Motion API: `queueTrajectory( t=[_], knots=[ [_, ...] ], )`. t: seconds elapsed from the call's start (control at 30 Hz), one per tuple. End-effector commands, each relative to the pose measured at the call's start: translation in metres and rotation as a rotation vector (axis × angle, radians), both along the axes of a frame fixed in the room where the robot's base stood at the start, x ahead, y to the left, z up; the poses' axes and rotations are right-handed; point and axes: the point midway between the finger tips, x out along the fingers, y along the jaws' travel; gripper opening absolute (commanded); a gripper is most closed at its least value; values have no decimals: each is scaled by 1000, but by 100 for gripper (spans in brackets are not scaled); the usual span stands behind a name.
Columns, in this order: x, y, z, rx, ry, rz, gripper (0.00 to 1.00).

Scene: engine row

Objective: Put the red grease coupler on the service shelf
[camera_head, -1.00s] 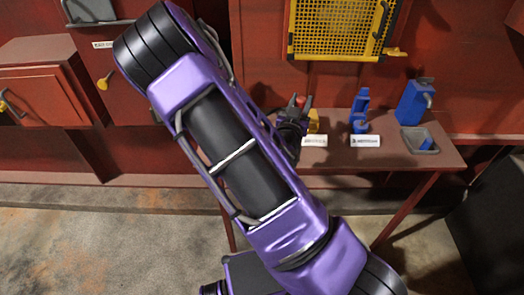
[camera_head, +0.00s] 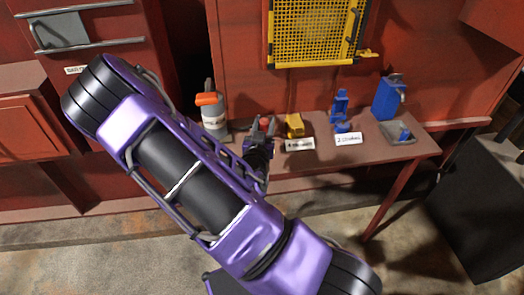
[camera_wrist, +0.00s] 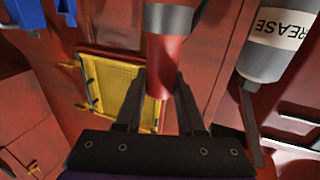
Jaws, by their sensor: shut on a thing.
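My gripper (camera_head: 262,128) is shut on the red grease coupler (camera_wrist: 164,85), a red tapered piece with a grey collar. In the wrist view it stands between my two dark fingers and runs out of the top of the picture. In the head view only a small red bit of the coupler (camera_head: 264,121) shows between the fingers, above or in front of the left part of a red-brown bench (camera_head: 375,158). Whether the coupler touches the bench is not clear. Which surface is the service shelf is not marked legibly.
A grey grease canister with orange top (camera_head: 213,113) stands left of my gripper. Right of it are a yellow block (camera_head: 294,126), a blue fixture (camera_head: 340,110), a blue can (camera_head: 389,97) and a grey tray (camera_head: 389,135). A yellow mesh panel (camera_head: 315,32) hangs above. A rail rack (camera_head: 70,35) is upper left.

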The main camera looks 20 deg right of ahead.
Motion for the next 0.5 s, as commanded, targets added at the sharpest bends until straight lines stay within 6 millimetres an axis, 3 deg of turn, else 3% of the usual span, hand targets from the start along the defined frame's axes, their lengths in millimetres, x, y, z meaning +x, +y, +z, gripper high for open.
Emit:
queueTrajectory(
  t=[0.1, 0.33, 0.5],
  knots=[
    [0, -1, -22, -4, 1, 0, 0],
    [0, -1, -42, -3, -1, 0, 0],
    [0, -1, -67, -3, -1, 0, 0]
  ],
)
